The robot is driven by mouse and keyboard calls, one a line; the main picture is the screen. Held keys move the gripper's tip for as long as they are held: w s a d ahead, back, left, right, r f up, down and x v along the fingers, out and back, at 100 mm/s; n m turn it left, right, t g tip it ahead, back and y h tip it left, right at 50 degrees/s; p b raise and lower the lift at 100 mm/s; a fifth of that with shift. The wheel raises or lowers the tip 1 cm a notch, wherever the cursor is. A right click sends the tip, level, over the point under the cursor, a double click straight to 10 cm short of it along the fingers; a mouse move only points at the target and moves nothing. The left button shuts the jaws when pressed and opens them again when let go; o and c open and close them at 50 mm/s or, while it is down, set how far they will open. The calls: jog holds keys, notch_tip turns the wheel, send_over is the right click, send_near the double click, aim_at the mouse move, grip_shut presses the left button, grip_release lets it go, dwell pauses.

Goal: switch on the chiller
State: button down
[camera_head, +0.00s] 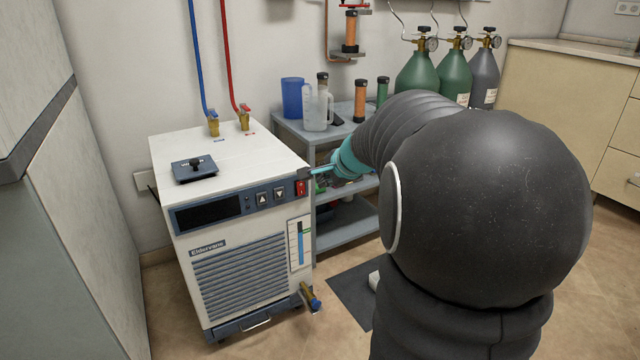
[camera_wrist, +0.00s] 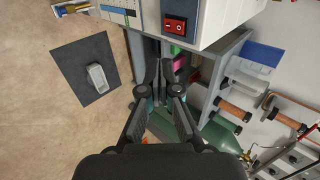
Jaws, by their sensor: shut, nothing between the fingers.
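The chiller (camera_head: 240,275) is a white box with a blue front panel, a dark blank display (camera_head: 208,213) and a louvred grille. Its red rocker switch (camera_head: 301,187) is at the panel's right end. The switch also shows in the wrist view (camera_wrist: 175,27), near the top centre. My gripper (camera_head: 306,173) is just above and beside the switch in the head view. In the wrist view my gripper (camera_wrist: 160,65) is shut and empty, its fingertips below the switch in the picture. Whether a fingertip touches the chiller, I cannot tell.
A grey shelf cart (camera_head: 345,235) with a blue cup (camera_head: 292,97), a clear jug (camera_head: 317,108) and bottles stands beside the chiller. Gas cylinders (camera_head: 455,76) stand behind. Blue and red hoses rise from the chiller's top. A dark mat (camera_wrist: 87,70) lies on open floor.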

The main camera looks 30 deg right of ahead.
aim_at(301, 188)
jog(key=shift+s, duration=0.15)
jog(key=shift+s+f+g, duration=0.2)
jog(key=shift+f+g, duration=0.1)
jog(key=shift+f, duration=0.35)
jog(key=shift+w+f, duration=0.1)
jog(key=shift+w+r+b+x, duration=0.2)
jog(key=shift+w+r+x, duration=0.15)
jog(key=shift+x, duration=1.8)
jog(key=shift+w+r+b+x, duration=0.2)
jog(key=shift+w+r+x, duration=0.1)
jog(key=shift+x, duration=1.8)
jog(key=shift+w+r+b+x, duration=0.25)
jog(key=shift+w+x, duration=0.1)
jog(key=shift+x, duration=1.8)
